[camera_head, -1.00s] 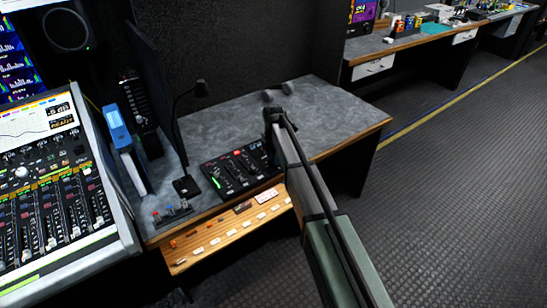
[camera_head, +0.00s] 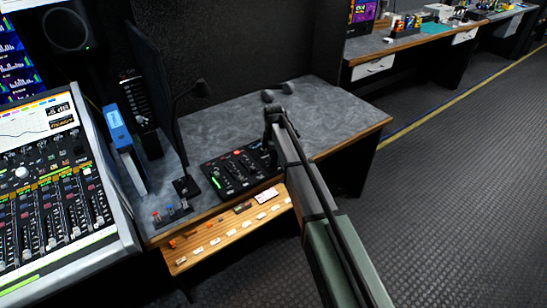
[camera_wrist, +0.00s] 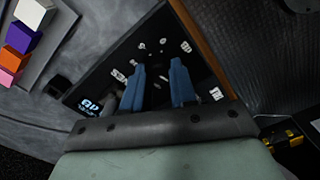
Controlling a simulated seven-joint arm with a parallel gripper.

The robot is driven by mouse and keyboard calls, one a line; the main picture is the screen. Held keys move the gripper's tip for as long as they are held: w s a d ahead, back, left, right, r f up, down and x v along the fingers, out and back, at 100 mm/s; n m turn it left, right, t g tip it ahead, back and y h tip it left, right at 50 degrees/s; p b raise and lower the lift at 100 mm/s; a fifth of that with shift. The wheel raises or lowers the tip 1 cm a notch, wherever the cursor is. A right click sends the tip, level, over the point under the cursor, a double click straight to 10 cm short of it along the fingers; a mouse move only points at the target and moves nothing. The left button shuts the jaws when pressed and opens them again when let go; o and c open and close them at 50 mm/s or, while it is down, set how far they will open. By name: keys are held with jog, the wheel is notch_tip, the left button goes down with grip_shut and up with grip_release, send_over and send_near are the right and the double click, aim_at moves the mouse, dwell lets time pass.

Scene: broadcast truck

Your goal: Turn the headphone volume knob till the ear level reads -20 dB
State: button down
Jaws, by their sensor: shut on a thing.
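The black control panel (camera_head: 232,183) lies on the grey desk near its front edge, with sliders, a red button and a green light. My gripper (camera_head: 272,146) reaches down at the panel's right end. In the wrist view my gripper's two blue fingers (camera_wrist: 158,66) stand over the panel (camera_wrist: 120,68), among white labels. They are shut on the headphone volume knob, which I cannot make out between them. A screen (camera_head: 60,116) on the left console shows a dB figure that looks like -6 dB, with orange text below. Blue-white characters (camera_wrist: 90,105) at the panel's left are unreadable.
Dark headphones (camera_head: 278,93) lie on the desk (camera_head: 325,108) behind my gripper. A thin-stemmed microphone (camera_head: 187,185) stands left of the panel. Coloured blocks (camera_wrist: 22,38) show in the wrist view.

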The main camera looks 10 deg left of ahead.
dwell(0.3)
jog(key=c, duration=0.9)
grip_release()
jog(key=shift+r, duration=0.1)
notch_tip(320, 180, up, 14)
jog(key=shift+m, duration=0.4)
